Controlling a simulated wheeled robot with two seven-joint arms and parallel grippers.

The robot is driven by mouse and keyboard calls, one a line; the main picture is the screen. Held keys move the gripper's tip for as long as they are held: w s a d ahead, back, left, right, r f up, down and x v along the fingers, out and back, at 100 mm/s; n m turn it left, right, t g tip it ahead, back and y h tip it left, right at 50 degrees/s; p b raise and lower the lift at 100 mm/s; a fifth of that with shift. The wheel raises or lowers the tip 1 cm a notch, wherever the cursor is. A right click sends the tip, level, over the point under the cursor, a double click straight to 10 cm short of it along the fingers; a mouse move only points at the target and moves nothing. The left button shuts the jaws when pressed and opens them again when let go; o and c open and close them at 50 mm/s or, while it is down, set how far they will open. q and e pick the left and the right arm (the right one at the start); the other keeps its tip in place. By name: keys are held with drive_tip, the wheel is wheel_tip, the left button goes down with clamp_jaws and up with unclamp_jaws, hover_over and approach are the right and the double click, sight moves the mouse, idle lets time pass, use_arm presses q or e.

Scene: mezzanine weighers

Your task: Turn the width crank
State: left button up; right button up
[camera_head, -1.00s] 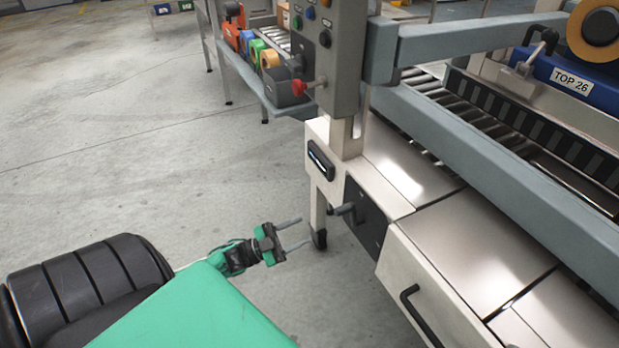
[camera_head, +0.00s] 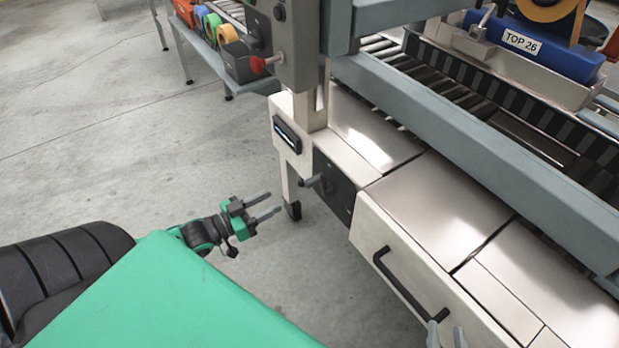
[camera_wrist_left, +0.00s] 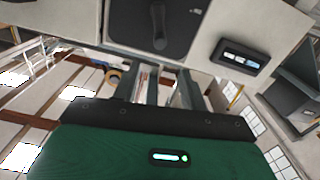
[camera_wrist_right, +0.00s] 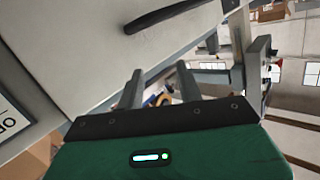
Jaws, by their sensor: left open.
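The width crank (camera_head: 318,183) is a dark grey handle on a black plate (camera_head: 336,187) at the machine's front left corner. In the left wrist view the crank (camera_wrist_left: 158,27) shows above the fingers on its black plate. My left gripper (camera_head: 274,204) is open and empty, left of the crank and apart from it, its fingers pointing toward the machine. My right gripper (camera_head: 446,337) shows only its fingertips at the bottom edge, in front of the drawer. In the right wrist view its fingers (camera_wrist_right: 161,80) are spread, with nothing seen between them.
A small display (camera_head: 287,134) sits above and left of the crank. A drawer with a black bar handle (camera_head: 410,285) is to the right. A control box with a red knob (camera_head: 265,64) hangs above. The floor (camera_head: 120,150) at left is clear.

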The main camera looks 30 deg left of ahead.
sight(306, 185)
use_arm(q)
drive_tip(key=b+x, duration=0.3)
drive_tip(key=x, duration=0.9)
drive_tip(key=shift+x, duration=0.9)
use_arm(e)
drive_tip(key=w+d+r+t, duration=0.1)
drive_tip(key=d+r+t, duration=0.1)
drive_tip(key=r+t, duration=0.2)
drive_tip(key=w+d+r+t, duration=0.1)
drive_tip(key=r+t, duration=0.4)
drive_tip(key=r, duration=0.5)
drive_tip(key=shift+w+d+r+y, duration=0.15)
drive_tip(key=shift+w+d+y, duration=0.2)
drive_tip(key=shift+d, duration=0.2)
use_arm(q)
drive_tip(key=c, duration=0.9)
drive_tip(key=shift+c, duration=0.2)
drive_tip(key=shift+s+d+m+p, duration=0.15)
drive_tip(key=shift+d+m+p, duration=0.1)
drive_tip(key=shift+m+p, duration=0.5)
use_arm(e)
wheel_tip(306, 185, down, 8)
drive_tip(key=a+g, duration=0.2)
drive_tip(key=g, duration=0.3)
drive_tip(key=shift+a, duration=0.2)
